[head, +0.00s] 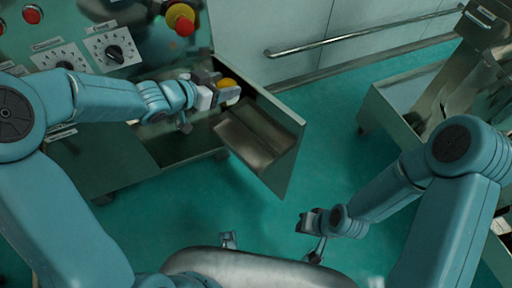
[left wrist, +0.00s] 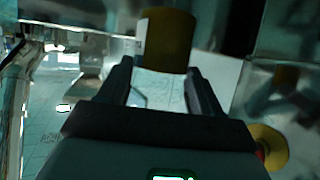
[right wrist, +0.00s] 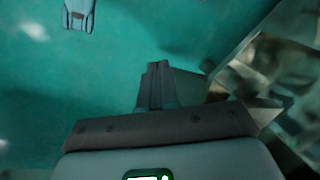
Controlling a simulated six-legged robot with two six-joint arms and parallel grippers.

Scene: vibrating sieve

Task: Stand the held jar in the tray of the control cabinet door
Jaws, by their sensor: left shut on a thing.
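My left gripper (head: 217,92) is shut on a jar with a yellow lid (head: 228,84). In the left wrist view the lid (left wrist: 168,38) shows beyond the fingers, and the pale jar body (left wrist: 162,88) sits between them. The steel tray (head: 262,126) is on the inside of the open control cabinet door (head: 285,165). The jar is above the tray's upper left end, apart from its floor. My right gripper (head: 308,224) is low and away from the cabinet; in the right wrist view its fingers (right wrist: 155,85) are together and empty.
The cabinet front (head: 90,50) carries knobs and a red stop button (head: 180,17) close above the left arm. A handrail (head: 360,35) runs along the wall. A steel machine (head: 405,100) stands at the right. Green floor lies clear between.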

